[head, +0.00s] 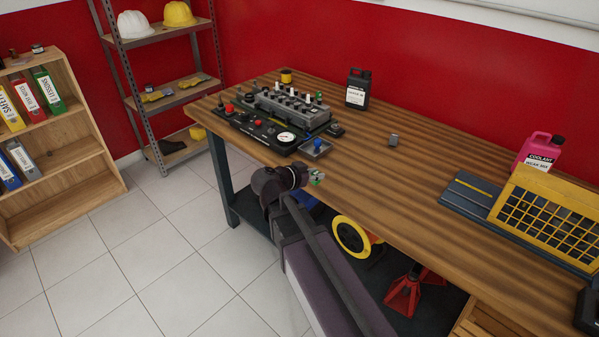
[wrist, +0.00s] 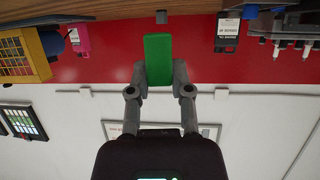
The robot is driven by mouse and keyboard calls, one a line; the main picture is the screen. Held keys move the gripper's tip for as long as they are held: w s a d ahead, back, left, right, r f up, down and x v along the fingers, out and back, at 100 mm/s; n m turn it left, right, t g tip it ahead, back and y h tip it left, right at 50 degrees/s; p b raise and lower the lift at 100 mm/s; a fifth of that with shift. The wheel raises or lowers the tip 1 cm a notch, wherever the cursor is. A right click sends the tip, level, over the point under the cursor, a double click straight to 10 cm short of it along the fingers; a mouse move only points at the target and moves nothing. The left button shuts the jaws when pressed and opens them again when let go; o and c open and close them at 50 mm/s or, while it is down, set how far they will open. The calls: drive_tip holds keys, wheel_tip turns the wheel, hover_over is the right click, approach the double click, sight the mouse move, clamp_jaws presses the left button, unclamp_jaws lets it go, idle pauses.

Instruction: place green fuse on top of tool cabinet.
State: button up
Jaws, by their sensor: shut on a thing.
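The green fuse (wrist: 158,62) is a flat green block in the wrist view, held upright between the two fingers of my gripper (wrist: 158,78). In the head view my gripper (head: 312,177) is over the near left edge of the workbench (head: 440,235), with a bit of the green fuse (head: 317,178) showing at its tip. My gripper is shut on the fuse. I cannot make out a tool cabinet in either view.
An engine trainer panel (head: 285,120) with a gauge stands on the bench's left end. A black bottle (head: 357,89), a small grey block (head: 393,139), a pink coolant jug (head: 537,155) and a yellow grille (head: 550,205) are also on it.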

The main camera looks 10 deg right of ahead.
drive_tip(key=shift+f, duration=0.3)
drive_tip(key=shift+w, duration=0.15)
drive_tip(key=w, duration=0.4)
drive_tip(key=w+a+b, duration=0.1)
drive_tip(key=w, duration=0.3)
drive_tip(key=w+f, duration=0.1)
drive_tip(key=w, duration=0.4)
drive_tip(key=shift+a+f, duration=0.1)
drive_tip(key=shift+a, duration=0.1)
drive_tip(key=shift+w+a, duration=0.1)
drive_tip(key=shift+w, duration=0.55)
drive_tip(key=shift+w+f+b, duration=0.7)
drive_tip(key=shift+f+b, duration=0.3)
drive_tip(key=shift+b, duration=0.15)
drive_tip(key=shift+f+b, duration=0.7)
drive_tip(key=shift+b, duration=0.05)
drive_tip(key=shift+f, duration=0.2)
drive_tip(key=o, duration=0.8)
